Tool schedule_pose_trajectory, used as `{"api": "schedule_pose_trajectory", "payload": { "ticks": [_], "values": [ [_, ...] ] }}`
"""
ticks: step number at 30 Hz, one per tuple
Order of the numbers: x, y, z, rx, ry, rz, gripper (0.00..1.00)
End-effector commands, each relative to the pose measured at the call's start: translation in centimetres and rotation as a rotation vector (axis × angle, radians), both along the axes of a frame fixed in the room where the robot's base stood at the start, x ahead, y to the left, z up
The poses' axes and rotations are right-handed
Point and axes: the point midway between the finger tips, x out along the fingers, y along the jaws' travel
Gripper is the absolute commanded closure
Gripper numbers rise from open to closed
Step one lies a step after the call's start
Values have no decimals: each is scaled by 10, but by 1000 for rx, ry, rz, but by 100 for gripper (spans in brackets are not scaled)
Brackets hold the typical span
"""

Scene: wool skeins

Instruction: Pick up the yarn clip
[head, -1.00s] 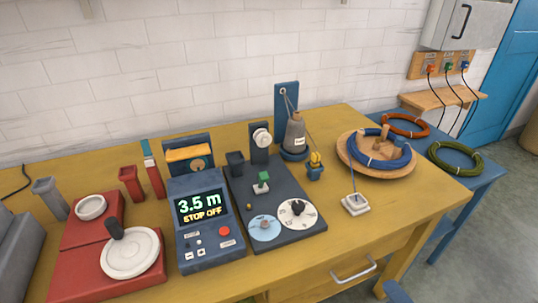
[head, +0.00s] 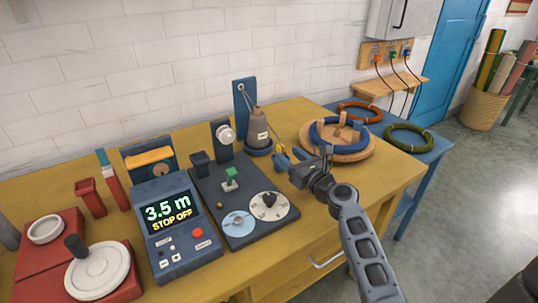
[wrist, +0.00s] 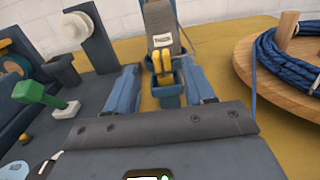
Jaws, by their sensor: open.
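The yarn clip seems to be the small yellow two-pronged piece (wrist: 162,62) standing upright in a blue holder (wrist: 167,97). In the wrist view it lies between the two blue fingers of my gripper (wrist: 160,74), slightly beyond their tips. The fingers are apart, with a visible gap on both sides and nothing held. In the head view my gripper (head: 290,160) reaches in from the lower right, close to the yellow piece (head: 281,149). It partly hides the holder there.
A grey weight (head: 258,130) on a blue stand is just behind the holder. A wooden reel (head: 352,156) with blue cord is to the right. A dark panel (head: 235,237) with dials and a green lever (head: 231,174) is left. A blue yarn strand (wrist: 252,70) runs right of the fingers.

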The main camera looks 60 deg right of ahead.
Motion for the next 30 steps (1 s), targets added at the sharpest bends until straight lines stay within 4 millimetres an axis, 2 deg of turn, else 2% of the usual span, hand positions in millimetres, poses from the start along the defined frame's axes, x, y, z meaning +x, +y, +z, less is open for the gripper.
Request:
{"api": "schedule_pose_trajectory", "payload": {
  "ticks": [16,25,30],
  "values": [
    [54,-35,0,-5,4,0,47],
    [59,-38,-1,-5,5,1,47],
    [59,-38,-1,-5,5,1,61]
  ]
}}
